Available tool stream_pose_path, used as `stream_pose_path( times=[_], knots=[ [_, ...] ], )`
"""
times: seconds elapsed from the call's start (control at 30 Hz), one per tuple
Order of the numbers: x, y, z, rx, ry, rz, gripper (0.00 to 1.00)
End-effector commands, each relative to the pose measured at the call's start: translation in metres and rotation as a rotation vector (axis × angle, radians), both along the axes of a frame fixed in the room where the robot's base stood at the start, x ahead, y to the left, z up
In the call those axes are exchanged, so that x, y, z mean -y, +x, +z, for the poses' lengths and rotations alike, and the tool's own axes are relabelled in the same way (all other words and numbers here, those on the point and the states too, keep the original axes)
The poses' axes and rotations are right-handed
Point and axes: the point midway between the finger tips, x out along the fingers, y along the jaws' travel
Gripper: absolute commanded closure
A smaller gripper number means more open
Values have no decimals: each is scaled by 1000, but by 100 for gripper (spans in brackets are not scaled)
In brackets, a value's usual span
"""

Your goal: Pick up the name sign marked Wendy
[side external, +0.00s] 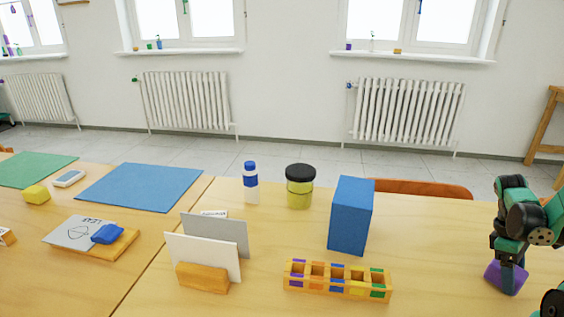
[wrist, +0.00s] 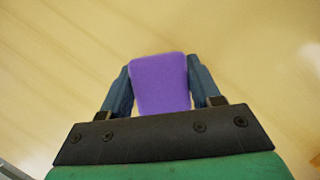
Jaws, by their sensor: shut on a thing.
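My gripper (side external: 509,262) is at the right end of the table in the side view. It is shut on a plain purple block (side external: 505,279). In the wrist view the purple block (wrist: 161,84) sits between the two blue fingers, with no lettering on the face I see. I cannot tell whether it touches the table. A small white sign with dark marks (side external: 214,213) stands partly hidden behind the grey card, far to the left of my gripper. Its marks are too small to read, and I see no legible Wendy.
A tall blue box (side external: 350,216), a slotted wooden holder (side external: 337,280), a dark-lidded jar (side external: 300,188), a bottle (side external: 251,184) and a white card (side external: 203,256) in a wooden stand occupy the table's middle. The tabletop (side external: 435,235) between the blue box and my gripper is clear.

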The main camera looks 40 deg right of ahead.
Motion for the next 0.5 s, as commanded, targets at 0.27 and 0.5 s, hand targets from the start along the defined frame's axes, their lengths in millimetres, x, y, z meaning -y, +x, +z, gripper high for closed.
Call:
stream_pose_path(
  times=[0.27,0.5],
  knots=[
    [0,0,-2,0,0,0,92],
    [0,0,-2,0,0,0,12]
  ],
)
